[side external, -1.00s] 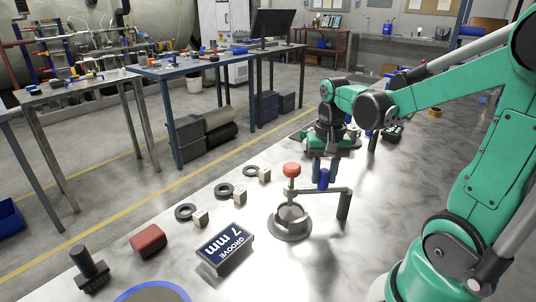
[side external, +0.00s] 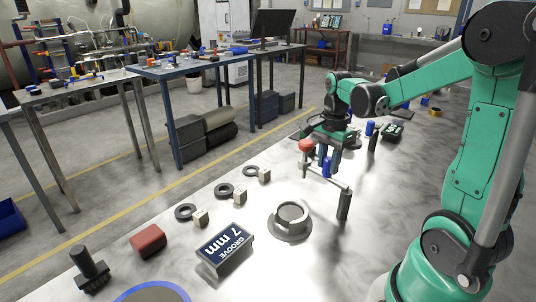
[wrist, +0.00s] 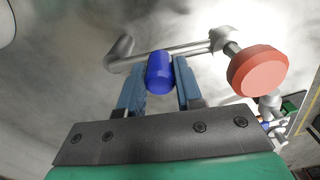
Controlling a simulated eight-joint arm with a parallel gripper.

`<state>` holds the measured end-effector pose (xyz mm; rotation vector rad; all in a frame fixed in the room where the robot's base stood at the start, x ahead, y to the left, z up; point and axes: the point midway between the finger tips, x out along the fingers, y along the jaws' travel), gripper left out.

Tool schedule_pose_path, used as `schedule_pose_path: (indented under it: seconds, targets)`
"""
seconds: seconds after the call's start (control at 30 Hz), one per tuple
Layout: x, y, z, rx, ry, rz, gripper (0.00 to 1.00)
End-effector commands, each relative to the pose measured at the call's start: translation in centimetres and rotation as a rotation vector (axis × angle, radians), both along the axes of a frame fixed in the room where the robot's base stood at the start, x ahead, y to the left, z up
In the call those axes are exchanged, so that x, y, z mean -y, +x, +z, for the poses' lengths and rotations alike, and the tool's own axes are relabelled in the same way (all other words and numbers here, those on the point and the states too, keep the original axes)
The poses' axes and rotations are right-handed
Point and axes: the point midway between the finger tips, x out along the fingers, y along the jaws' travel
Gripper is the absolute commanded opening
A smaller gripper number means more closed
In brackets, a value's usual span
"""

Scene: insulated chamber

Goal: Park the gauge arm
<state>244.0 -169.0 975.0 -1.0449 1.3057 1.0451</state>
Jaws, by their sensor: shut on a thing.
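The gauge arm is a grey bar (side external: 333,183) on a dark upright post (side external: 343,205), with a red knob (side external: 306,146) at its free end and a blue handle (side external: 326,166) on the bar. My gripper (side external: 329,168) is shut on the blue handle. In the wrist view the blue handle (wrist: 159,72) sits between the two blue fingers of my gripper (wrist: 158,80), and the red knob (wrist: 258,72) is to the right. The round grey fixture (side external: 290,233) stands clear of the bar, with its ring top uncovered.
A "GROOVE 7 mm" sign (side external: 226,247), a red block (side external: 148,240) and a black stamp-like tool (side external: 90,268) stand at the front left. Several dark rings (side external: 186,211) and pale blocks (side external: 201,218) line the left edge.

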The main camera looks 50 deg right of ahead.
Motion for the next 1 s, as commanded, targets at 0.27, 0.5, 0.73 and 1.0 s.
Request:
schedule_pose_path:
  seconds: [0.27, 0.5, 0.73, 1.0]
  targets:
    - [1.5, -0.5, 0.0, 0.000, -0.002, -0.264, 0.00]
    - [2.5, -1.0, 0.0, 0.000, -0.002, -0.474, 0.00]
    - [3.1, -1.6, 0.0, 0.001, -0.002, -0.628, 0.00]
    - [3.4, -2.0, 0.0, 0.001, -0.001, -0.728, 0.00]
